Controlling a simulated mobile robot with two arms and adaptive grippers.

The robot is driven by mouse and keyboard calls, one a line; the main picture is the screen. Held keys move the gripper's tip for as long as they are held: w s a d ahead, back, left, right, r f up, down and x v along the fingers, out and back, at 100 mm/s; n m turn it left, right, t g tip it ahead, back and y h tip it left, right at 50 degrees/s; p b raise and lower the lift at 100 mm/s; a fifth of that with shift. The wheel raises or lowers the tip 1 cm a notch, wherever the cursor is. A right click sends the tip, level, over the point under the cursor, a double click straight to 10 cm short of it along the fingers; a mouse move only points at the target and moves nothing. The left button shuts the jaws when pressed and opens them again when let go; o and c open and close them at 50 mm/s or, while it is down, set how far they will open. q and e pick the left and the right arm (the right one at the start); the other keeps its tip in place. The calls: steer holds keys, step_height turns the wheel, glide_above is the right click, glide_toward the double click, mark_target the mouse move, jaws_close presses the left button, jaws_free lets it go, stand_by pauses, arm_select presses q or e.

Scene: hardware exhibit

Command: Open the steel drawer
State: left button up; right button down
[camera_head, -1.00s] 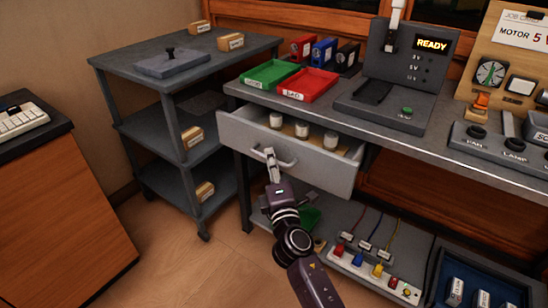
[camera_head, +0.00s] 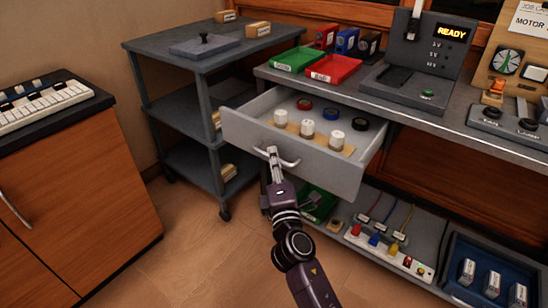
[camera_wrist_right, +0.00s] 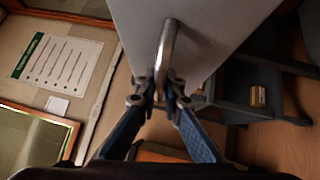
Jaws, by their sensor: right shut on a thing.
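The steel drawer (camera_head: 335,169) under the workbench is pulled well out. Inside it I see several white-topped jars in front and red, blue and black round items behind. Its bar handle (camera_head: 291,162) is on the front face. My right gripper (camera_head: 272,154) is shut on the handle, toward its left part in the head view. In the right wrist view the two fingers (camera_wrist_right: 162,98) close around the handle bar (camera_wrist_right: 168,50), in front of the grey drawer front (camera_wrist_right: 215,30). My left gripper is not in view.
A grey shelf cart (camera_head: 180,55) stands left of the drawer, and a wooden cabinet (camera_head: 75,200) is at the far left. Green (camera_head: 297,66) and red (camera_head: 320,79) trays sit on the bench. A lower shelf holds a switch strip (camera_head: 385,250) and a blue bin (camera_head: 452,270). Floor in front is free.

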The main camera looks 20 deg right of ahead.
steer(key=c, duration=2.1)
jaws_free()
steer(key=shift+s, duration=0.1)
steer(key=s, duration=0.4)
steer(key=s+a+f, duration=0.1)
steer(key=s, duration=0.6)
steer(key=shift+s+a+f, duration=0.15)
steer(key=shift+s+f, duration=0.2)
